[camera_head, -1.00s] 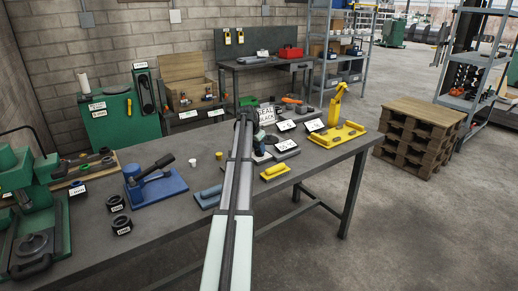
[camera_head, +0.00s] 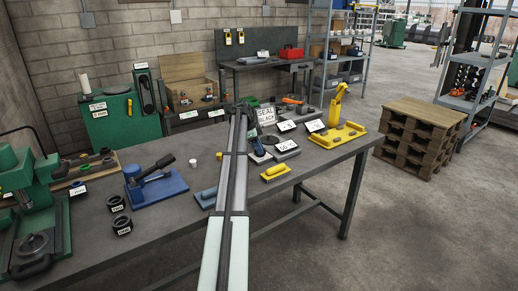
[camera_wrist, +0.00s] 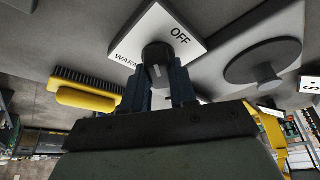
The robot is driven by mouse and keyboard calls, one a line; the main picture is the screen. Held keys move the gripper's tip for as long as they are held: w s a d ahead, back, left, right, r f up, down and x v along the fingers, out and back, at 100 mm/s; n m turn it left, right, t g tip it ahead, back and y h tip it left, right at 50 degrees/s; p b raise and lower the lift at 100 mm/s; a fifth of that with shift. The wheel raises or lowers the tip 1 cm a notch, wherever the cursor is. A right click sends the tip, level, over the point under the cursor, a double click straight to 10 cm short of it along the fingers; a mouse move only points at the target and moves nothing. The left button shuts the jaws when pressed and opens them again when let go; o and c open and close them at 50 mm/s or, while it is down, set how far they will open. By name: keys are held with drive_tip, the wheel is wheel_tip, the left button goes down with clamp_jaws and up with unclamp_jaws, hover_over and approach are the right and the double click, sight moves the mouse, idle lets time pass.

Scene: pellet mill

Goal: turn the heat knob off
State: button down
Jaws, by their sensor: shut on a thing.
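The heat knob (camera_wrist: 157,54) is dark and round, with a pale pointer mark. In the wrist view it stands before a white label plate (camera_wrist: 181,36) reading OFF and part of WARM. My gripper (camera_wrist: 157,74) has one finger on each side of the knob and is shut on it. The fingers hide part of the knob and its base, and I cannot tell exactly which word the mark points at. In the head view my gripper (camera_head: 241,109) reaches over the bench toward its far edge, and my arm hides the knob there.
A yellow-handled brush (camera_wrist: 86,99) and a dark round disc (camera_wrist: 262,62) flank the knob in the wrist view. A SEAL BLACK sign (camera_head: 266,115), a yellow stand (camera_head: 338,134) and a blue lever press (camera_head: 153,185) share the grey bench (camera_head: 180,232).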

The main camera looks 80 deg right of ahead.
drive_tip(key=m+y, duration=0.1)
drive_tip(key=m, duration=0.1)
drive_tip(key=m+y, duration=0.1)
drive_tip(key=m, duration=0.2)
drive_tip(key=shift+d+f+m, duration=0.15)
drive_tip(key=shift+m, duration=0.15)
drive_tip(key=m+t+y, duration=0.1)
drive_tip(key=m+y, duration=0.1)
drive_tip(key=m, duration=0.2)
drive_tip(key=shift+m, duration=0.4)
drive_tip(key=shift+s, duration=0.1)
drive_tip(key=c, duration=0.9)
unclamp_jaws()
